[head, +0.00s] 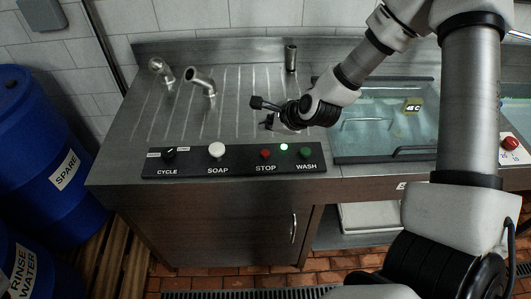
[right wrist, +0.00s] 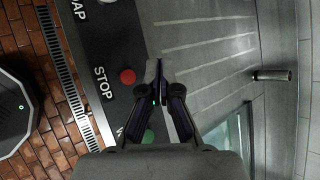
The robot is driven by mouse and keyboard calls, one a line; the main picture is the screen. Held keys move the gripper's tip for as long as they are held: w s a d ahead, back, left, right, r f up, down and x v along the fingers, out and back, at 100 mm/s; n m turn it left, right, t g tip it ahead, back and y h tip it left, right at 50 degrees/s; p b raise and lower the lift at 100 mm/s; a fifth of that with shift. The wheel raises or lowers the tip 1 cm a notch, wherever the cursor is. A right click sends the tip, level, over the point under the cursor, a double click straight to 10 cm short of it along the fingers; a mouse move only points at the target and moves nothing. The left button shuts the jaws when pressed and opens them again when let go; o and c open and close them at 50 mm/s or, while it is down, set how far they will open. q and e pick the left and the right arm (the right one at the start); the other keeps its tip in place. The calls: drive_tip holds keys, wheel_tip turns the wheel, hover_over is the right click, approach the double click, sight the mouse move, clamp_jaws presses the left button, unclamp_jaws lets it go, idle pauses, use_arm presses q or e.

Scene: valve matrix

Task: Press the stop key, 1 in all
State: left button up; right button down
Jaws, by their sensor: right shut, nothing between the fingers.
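The stop key is a red round button (head: 265,153) on the black control panel (head: 237,161), above the word STOP. It also shows in the right wrist view (right wrist: 127,76), a little left of my fingertips. My right gripper (head: 262,112) is shut and empty, above the metal worktop and behind the panel in the head view. Its fingers come together in the right wrist view (right wrist: 158,66). The gripper is apart from the stop key. My left gripper is not in view.
The panel also has a CYCLE knob (head: 169,151), a white SOAP button (head: 216,150), a green WASH button (head: 306,153) and a lit green lamp (head: 284,147). Two metal spouts stand on the ribbed worktop (head: 133,123). A glass-covered basin (head: 380,115) lies to the right.

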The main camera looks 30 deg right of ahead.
sight(266, 153)
wheel_tip(266, 153, down, 7)
drive_tip(key=b, duration=0.5)
drive_tip(key=shift+w, duration=0.1)
drive_tip(key=shift+f+b, duration=0.4)
drive_tip(key=shift+b, duration=0.15)
drive_tip(key=shift+f, duration=0.1)
idle(0.4)
drive_tip(key=shift+f+b, duration=0.35)
drive_tip(key=shift+b, duration=0.2)
drive_tip(key=shift+f+b, duration=0.5)
drive_tip(key=shift+b, duration=0.1)
idle(0.5)
drive_tip(key=shift+r+p, duration=0.65)
drive_tip(key=shift+r, duration=0.3)
